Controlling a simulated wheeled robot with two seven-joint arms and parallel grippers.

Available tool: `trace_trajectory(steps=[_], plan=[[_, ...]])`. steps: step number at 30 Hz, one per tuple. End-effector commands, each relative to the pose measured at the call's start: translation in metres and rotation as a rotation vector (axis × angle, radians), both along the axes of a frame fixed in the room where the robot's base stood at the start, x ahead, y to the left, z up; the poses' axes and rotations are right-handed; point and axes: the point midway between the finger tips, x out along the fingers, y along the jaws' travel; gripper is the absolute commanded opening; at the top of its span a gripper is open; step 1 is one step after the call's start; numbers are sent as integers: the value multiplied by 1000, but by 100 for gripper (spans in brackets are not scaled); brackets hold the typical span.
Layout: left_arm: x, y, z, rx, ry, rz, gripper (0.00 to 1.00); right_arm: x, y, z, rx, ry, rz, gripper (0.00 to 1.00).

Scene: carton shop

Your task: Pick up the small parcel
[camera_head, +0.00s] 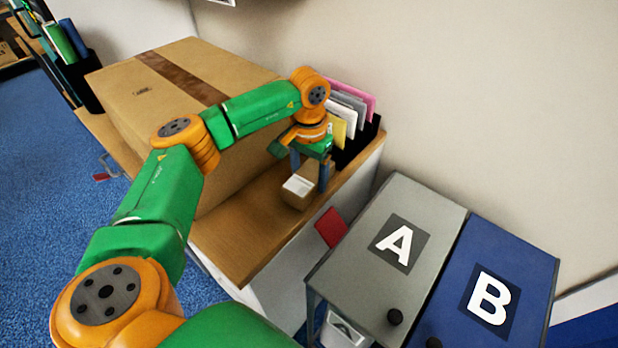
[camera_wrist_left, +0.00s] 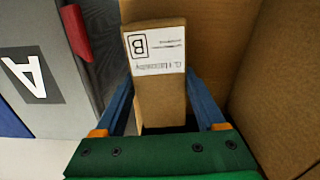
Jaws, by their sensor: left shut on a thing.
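The small parcel (camera_head: 301,189) is a brown carton with a white label, near the front edge of the wooden counter top in the head view. In the left wrist view the parcel (camera_wrist_left: 158,95) shows a label with a boxed letter B. My left gripper (camera_head: 311,172) comes down from above and is shut on the parcel, with a blue finger on either side. In the left wrist view the gripper (camera_wrist_left: 160,105) has the parcel between its fingers. I cannot tell whether the parcel still touches the counter. My right gripper is not in view.
A large taped carton (camera_head: 180,85) stands on the counter (camera_head: 240,235) just left of the parcel. A rack of colored envelopes (camera_head: 350,105) stands behind. A grey bin lid marked A (camera_head: 360,275) and a blue one marked B (camera_head: 520,260) are at the right. A red tag (camera_head: 331,228) hangs at the counter's side.

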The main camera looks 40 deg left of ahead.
Motion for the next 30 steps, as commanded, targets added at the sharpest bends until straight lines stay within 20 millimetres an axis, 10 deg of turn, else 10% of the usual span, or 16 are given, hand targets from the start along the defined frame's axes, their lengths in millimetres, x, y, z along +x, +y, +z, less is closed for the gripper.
trace_trajectory(steps=[8, 16, 30], plan=[[1, 0, 24, -1, -7, 0, 5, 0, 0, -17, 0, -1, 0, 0], [-25, -55, 97, 3, -7, -9, 5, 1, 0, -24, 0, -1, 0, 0], [-60, -127, 130, 1, 0, 0, 5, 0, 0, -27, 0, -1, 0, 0]])
